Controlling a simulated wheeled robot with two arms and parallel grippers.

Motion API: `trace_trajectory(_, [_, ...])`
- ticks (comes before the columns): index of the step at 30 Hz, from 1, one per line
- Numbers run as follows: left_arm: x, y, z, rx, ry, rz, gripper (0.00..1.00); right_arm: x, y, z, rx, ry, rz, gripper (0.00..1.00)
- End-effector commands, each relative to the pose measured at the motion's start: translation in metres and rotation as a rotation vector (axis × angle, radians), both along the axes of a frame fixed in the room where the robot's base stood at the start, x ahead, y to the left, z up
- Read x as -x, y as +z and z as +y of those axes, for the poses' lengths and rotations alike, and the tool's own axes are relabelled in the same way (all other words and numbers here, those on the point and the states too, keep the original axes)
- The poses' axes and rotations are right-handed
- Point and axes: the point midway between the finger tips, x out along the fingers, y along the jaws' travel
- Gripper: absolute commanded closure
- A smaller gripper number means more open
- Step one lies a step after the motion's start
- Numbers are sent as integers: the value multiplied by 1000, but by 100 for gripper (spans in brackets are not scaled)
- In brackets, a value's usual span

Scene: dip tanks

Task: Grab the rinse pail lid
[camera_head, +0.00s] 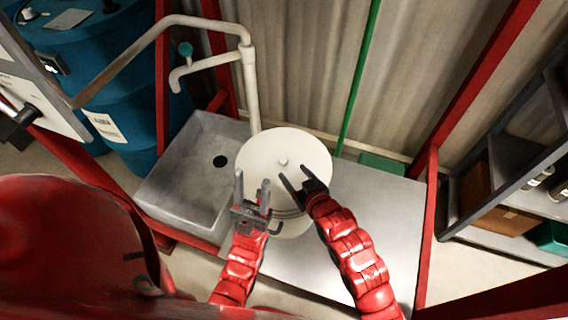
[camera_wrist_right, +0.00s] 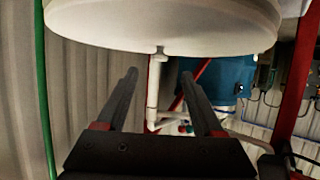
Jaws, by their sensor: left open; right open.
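The rinse pail lid (camera_head: 268,148) is a round, off-white disc with a small knob (camera_head: 283,160) at its middle. It sits on the pail (camera_head: 297,228), whose side shows only in part below it. My left gripper (camera_head: 252,185) is open at the lid's front left edge, with nothing between its fingers. My right gripper (camera_head: 295,176) is open over the lid's front right part, its fingertips near the knob but apart from it.
A grey sink basin (camera_head: 165,185) with a drain stands left of the pail, under a pale tap pipe (camera_head: 250,85). A bare grey bench top (camera_head: 375,205) lies to the right. Red frame posts, a green pole (camera_head: 358,80), blue barrels (camera_head: 120,110) and a shelf (camera_head: 500,200) surround it.

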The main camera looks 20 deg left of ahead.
Motion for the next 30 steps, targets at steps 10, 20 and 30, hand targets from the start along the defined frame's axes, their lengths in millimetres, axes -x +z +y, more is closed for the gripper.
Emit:
trace_trajectory(10, [0,6,0,0,0,0,50,-16,-8,15,-1,0,-1,31])
trace_trajectory(20, [0,17,0,0,0,0,50,-42,-23,39,1,0,0,31])
trace_trajectory(30, [0,18,0,0,0,0,50,-48,-27,43,0,-1,0,31])
